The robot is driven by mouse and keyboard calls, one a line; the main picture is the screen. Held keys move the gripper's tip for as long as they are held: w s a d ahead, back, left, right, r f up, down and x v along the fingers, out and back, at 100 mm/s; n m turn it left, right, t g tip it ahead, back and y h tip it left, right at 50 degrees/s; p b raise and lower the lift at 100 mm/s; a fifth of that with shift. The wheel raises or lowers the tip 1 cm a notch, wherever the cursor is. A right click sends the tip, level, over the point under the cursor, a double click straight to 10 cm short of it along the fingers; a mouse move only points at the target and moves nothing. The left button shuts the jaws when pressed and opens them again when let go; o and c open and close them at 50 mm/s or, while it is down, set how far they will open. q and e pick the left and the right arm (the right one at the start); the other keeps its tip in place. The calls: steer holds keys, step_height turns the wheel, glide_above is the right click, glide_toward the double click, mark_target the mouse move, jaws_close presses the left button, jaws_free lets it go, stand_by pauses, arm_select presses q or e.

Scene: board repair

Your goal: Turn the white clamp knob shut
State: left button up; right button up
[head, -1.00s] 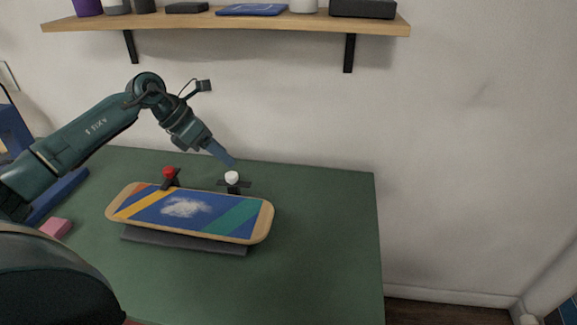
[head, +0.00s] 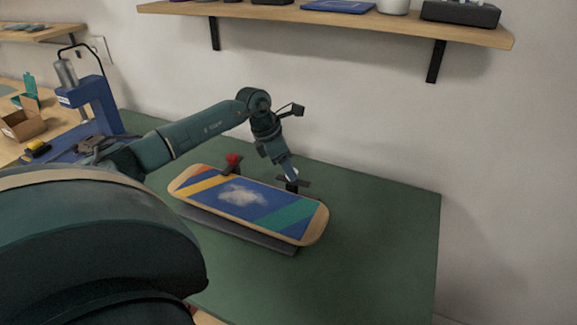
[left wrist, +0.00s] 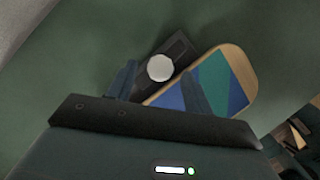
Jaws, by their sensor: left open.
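The white clamp knob (left wrist: 159,68) shows as a round cap on a dark clamp bar (left wrist: 178,48) in the left wrist view, between my two open fingers. In the head view the knob (head: 292,174) is partly hidden by my left gripper (head: 290,172), which comes down over it from the back left. I cannot tell whether a finger touches the knob. The clamp sits at the back edge of a skateboard deck (head: 270,207) with blue, yellow and green stripes and a pale worn patch. My right gripper is not in view.
A second clamp with a red knob (head: 233,159) stands left along the deck's back edge. The deck rests on a dark support (head: 240,235) on the green table (head: 370,255). A shelf (head: 340,20) runs above. A blue press (head: 95,100) stands at left.

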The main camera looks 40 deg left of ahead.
arm_select(q)
steer(key=shift+w+d+f, duration=0.15)
steer(key=shift+f, duration=0.35)
steer(key=c, duration=1)
steer(key=shift+o, duration=0.2)
